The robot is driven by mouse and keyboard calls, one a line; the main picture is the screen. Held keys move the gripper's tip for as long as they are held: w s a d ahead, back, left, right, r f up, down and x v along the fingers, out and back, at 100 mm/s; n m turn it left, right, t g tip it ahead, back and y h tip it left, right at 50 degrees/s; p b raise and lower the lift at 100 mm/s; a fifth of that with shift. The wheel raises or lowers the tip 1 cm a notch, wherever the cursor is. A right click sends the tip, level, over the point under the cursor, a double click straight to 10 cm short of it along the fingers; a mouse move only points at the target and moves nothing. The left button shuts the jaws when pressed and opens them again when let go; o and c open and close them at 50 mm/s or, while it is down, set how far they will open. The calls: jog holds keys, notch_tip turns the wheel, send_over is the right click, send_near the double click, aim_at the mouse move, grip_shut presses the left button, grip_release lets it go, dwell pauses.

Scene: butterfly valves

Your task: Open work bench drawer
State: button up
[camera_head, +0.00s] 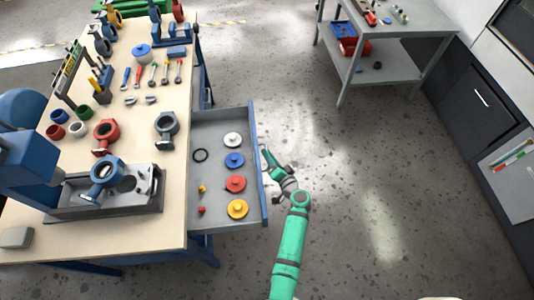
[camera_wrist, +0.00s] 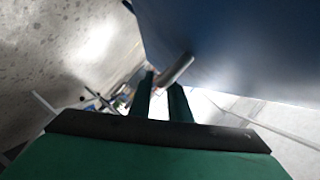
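The work bench drawer (camera_head: 225,215) is pulled out from the right side of the work bench (camera_head: 157,215). Its grey inside shows in the head view. My gripper (camera_head: 268,155) is at the outer face of the drawer's blue front (camera_head: 260,185). In the wrist view the blue front (camera_wrist: 240,50) fills the upper right, and a short metal handle (camera_wrist: 178,68) sticks out from it. My gripper's two fingers (camera_wrist: 162,88) are close together with the handle's near end between their tips. The exact contact is partly hidden.
Valves and tools cover the bench top. A grey side table (camera_head: 400,75) stands at the upper right, with dark cabinets (camera_head: 480,110) beyond. The floor (camera_head: 350,170) right of the drawer is clear.

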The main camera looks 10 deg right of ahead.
jog(key=v, duration=0.9)
jog(key=shift+w, duration=0.15)
